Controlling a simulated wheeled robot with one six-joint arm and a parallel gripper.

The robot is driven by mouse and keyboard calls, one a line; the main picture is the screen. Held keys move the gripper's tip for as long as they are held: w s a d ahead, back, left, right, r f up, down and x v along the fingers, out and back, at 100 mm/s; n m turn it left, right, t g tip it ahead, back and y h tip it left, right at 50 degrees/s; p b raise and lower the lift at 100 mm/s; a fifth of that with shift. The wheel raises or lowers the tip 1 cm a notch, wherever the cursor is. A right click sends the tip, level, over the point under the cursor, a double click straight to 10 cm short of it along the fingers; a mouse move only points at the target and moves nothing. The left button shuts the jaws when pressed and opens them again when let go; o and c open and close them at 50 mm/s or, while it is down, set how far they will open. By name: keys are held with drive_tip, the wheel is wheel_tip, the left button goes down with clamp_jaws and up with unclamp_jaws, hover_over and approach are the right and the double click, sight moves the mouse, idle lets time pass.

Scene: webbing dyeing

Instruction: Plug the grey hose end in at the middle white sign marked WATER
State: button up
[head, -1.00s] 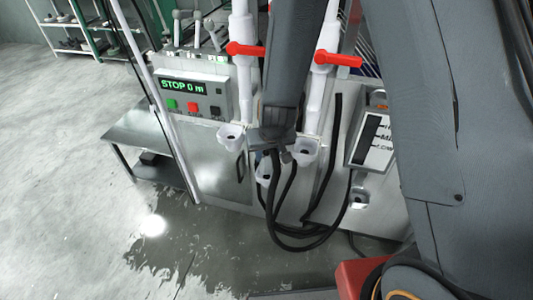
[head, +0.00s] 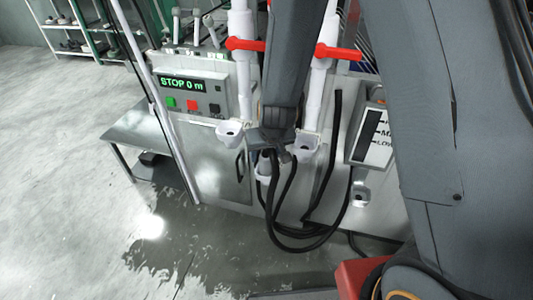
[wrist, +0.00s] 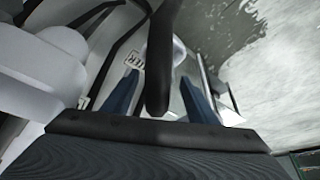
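My gripper (head: 278,150) hangs low in front of the machine, at the row of white cups. The grey end itself is hidden. In the head view the hose (head: 290,246) hangs from the gripper in a loop. A middle white cup (head: 264,172) shows just below the gripper. A white sign (wrist: 133,60) in the wrist view reads partly "TER", beside a white cup (wrist: 178,52) behind the hose. Contact with the cup cannot be told.
Other white cups stand at left (head: 229,133), at right (head: 304,145) and lower right (head: 360,198). White pipes with red handles (head: 338,54) rise above. A control box (head: 190,93) reads STOP 0 m. The floor at left is open, wet near the machine.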

drive_tip(key=shift+s+d+f, duration=0.15)
drive_tip(key=shift+s+f, duration=0.5)
drive_tip(key=shift+w+r, duration=0.2)
drive_tip(key=shift+r, duration=0.25)
drive_tip(key=w+p+v, duration=0.1)
drive_tip(key=p+v, duration=0.1)
drive_tip(key=v, duration=0.5)
drive_tip(key=shift+s+r, duration=0.2)
drive_tip(key=shift+r, duration=0.35)
